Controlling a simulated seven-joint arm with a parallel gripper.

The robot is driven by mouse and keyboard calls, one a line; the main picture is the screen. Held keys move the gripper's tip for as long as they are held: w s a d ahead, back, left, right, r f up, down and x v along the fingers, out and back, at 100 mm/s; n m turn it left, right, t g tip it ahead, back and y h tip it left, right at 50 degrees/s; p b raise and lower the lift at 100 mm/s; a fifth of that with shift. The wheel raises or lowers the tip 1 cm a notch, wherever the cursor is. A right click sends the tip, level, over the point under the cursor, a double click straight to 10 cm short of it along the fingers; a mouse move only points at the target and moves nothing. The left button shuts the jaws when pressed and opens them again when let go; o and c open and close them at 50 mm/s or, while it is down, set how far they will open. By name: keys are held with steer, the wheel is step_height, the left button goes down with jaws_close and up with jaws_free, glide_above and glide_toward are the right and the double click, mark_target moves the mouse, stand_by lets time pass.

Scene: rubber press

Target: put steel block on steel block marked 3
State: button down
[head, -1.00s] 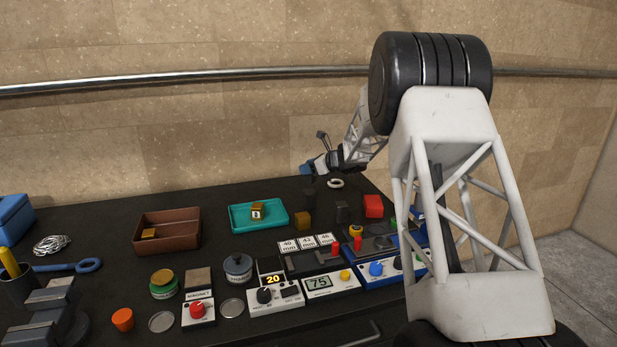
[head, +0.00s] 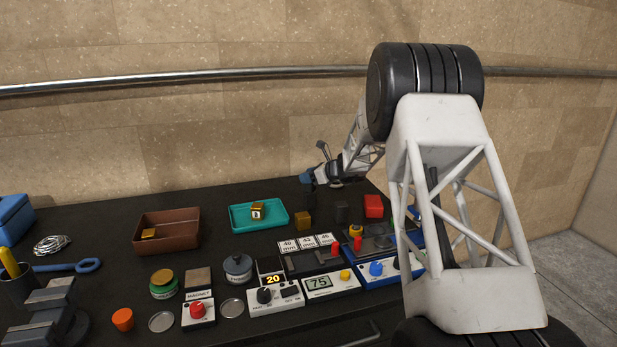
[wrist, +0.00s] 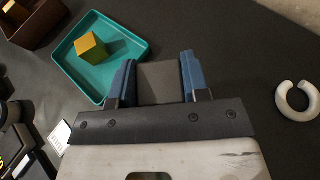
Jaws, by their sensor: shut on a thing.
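My gripper (wrist: 158,80) is shut on a dark grey steel block (wrist: 160,83), which sits between its blue fingers in the wrist view. In the head view my gripper (head: 307,182) is low at the back of the bench, and the held block is hard to make out. Another dark block (head: 341,211) stands to its lower right; no number is legible on it. A brass-coloured block with a white marked label (head: 257,213) is in the teal tray (head: 236,226); its mark is too small to read surely. It also shows in the wrist view (wrist: 92,46).
A gold block (head: 303,220) stands right of the tray. A red block (head: 373,206) is further right. Number cards (head: 308,243), control boxes and a brown bin (head: 167,242) occupy the front and left.

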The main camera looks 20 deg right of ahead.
steer(key=c, duration=0.6)
jaws_free()
steer(key=shift+f, duration=0.15)
steer(key=v, duration=1.2)
